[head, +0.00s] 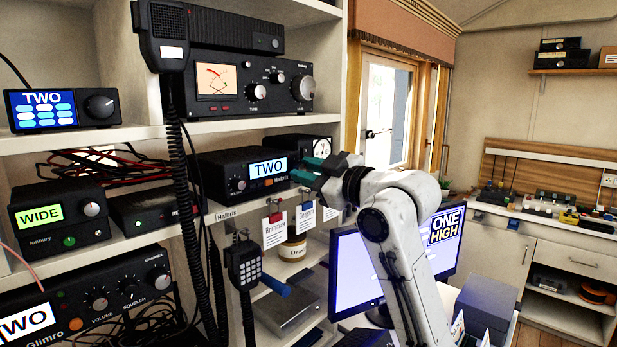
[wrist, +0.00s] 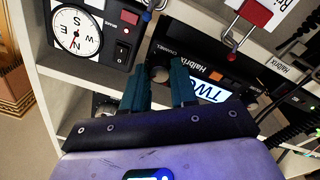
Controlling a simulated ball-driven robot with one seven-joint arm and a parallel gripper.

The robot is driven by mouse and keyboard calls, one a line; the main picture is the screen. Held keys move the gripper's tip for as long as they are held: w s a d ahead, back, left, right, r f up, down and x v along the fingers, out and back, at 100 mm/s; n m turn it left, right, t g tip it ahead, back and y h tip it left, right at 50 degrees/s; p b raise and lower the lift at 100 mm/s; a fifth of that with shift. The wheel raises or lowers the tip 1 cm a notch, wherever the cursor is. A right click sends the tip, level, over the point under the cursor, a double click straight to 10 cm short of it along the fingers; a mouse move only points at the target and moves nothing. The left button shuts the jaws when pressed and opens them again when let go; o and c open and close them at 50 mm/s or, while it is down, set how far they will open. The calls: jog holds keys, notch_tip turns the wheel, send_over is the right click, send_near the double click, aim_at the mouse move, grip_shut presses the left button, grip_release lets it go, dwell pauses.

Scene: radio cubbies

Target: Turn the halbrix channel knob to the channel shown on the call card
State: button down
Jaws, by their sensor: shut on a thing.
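The Halbrix radio (head: 213,178) is a black box on the middle shelf with a lit display (head: 268,168) reading TWO. In the wrist view the radio (wrist: 205,62) appears upside down, with its channel knob (wrist: 160,73) between my teal fingertips. My gripper (head: 306,170) is at the radio's right end in the head view and hides the knob there. In the wrist view my gripper (wrist: 159,84) is shut on the channel knob. Paper cards (head: 276,230) hang below the shelf; I cannot tell which is the call card. A monitor (head: 350,265) shows ONE HIGH.
A compass box (wrist: 90,35) stands beside the radio. Other radios, including the Glimro (head: 100,300), fill the shelves.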

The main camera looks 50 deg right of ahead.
dwell(0.3)
jog(key=c, duration=0.9)
grip_release()
jog(key=s, duration=0.3)
jog(key=s+b, duration=0.1)
jog(key=s, duration=0.3)
jog(key=s+b, duration=0.1)
jog(key=s, duration=0.3)
jog(key=shift+f, duration=0.25)
jog(key=shift+w, duration=0.1)
